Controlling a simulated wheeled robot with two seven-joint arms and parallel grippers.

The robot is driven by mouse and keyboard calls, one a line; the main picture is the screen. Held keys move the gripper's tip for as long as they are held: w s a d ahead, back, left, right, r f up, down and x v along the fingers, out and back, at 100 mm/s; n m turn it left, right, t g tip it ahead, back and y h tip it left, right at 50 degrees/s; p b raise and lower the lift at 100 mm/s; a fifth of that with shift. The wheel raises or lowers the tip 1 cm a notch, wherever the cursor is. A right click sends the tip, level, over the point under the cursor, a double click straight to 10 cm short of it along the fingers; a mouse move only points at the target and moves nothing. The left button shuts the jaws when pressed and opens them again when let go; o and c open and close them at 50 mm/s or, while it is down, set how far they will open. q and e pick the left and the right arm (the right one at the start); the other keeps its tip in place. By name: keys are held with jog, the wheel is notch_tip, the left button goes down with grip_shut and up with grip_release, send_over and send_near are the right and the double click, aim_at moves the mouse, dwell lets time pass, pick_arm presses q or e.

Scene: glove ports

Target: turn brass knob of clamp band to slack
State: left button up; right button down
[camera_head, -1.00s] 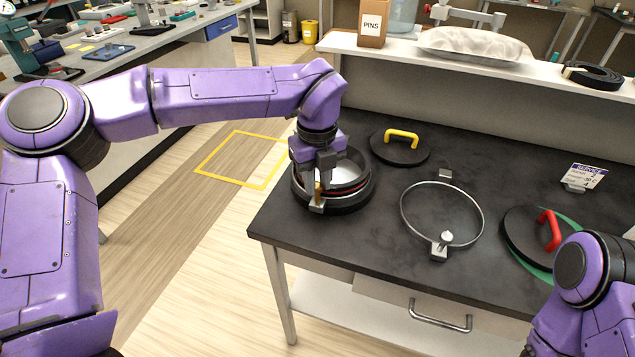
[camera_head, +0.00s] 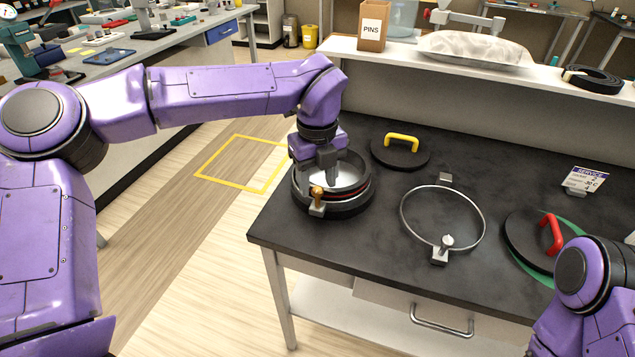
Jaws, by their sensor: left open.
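The glove port ring (camera_head: 360,200) stands at the left front of the black bench, with a clamp band (camera_head: 350,193) around it. The brass knob (camera_head: 317,191) sits on the band's clamp block at the front of the port. My left gripper (camera_head: 328,176) points down over the port, just behind and right of the knob. It is open and apart from the knob as far as I can tell; its fingertips are partly hard to make out. My right arm shows at the lower right; its gripper is out of the picture.
A loose clamp band with a silver knob (camera_head: 446,241) lies in the middle of the bench. A black cover with a yellow handle (camera_head: 401,140) lies behind, and one with a red handle (camera_head: 549,230) lies to the right on a green ring. A service card (camera_head: 586,178) stands at the back right.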

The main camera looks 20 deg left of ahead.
aim_at(318, 189)
pick_arm(q)
notch_tip(318, 189, up, 9)
jog(key=shift+r+b, duration=0.2)
jog(key=shift+b, duration=0.1)
jog(key=shift+d+f, duration=0.1)
